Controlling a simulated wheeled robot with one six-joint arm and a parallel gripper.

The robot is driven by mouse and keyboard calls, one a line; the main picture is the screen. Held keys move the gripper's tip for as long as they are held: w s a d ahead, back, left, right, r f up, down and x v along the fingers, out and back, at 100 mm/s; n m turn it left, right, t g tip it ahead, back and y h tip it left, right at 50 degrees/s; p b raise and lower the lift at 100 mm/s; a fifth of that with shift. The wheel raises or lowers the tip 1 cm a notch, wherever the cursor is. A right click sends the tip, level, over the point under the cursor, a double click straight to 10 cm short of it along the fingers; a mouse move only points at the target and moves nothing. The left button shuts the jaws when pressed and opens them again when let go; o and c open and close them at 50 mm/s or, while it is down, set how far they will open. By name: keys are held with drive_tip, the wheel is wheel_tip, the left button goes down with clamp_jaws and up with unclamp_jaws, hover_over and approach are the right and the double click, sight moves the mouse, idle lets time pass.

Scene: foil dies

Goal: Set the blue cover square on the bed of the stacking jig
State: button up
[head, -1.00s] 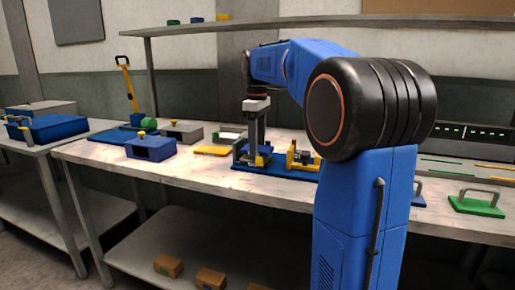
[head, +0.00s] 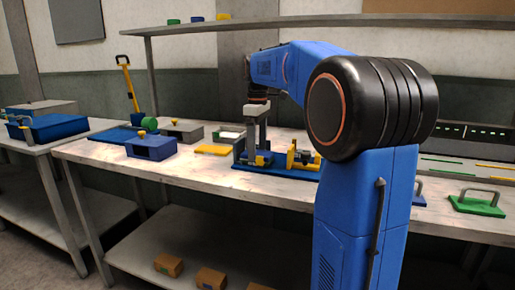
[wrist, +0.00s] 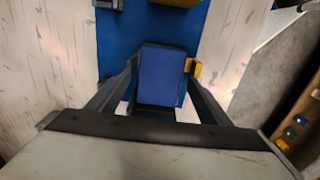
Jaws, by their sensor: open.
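The blue cover (wrist: 162,72) shows in the wrist view as a flat blue slab between my two fingers, slightly turned in the picture. It lies over the blue base of the stacking jig (wrist: 125,35), with a yellow piece (wrist: 194,68) close at its right side. My gripper (wrist: 163,55) is open around the cover. I cannot tell whether the cover is fully seated on the bed. In the head view my gripper (head: 257,155) points down at the left part of the jig (head: 275,173), and its fingers partly hide the cover.
A yellow plate (head: 212,150) lies left of the jig. A blue box (head: 150,148) with a yellow knob and a grey box (head: 183,131) stand further left. A green plate with a handle (head: 477,207) is at the right. An upper shelf (head: 205,29) runs behind.

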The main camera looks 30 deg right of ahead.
sight(258, 152)
wheel_tip(258, 152, up, 12)
idle(0.5)
drive_tip(key=shift+f, duration=0.1)
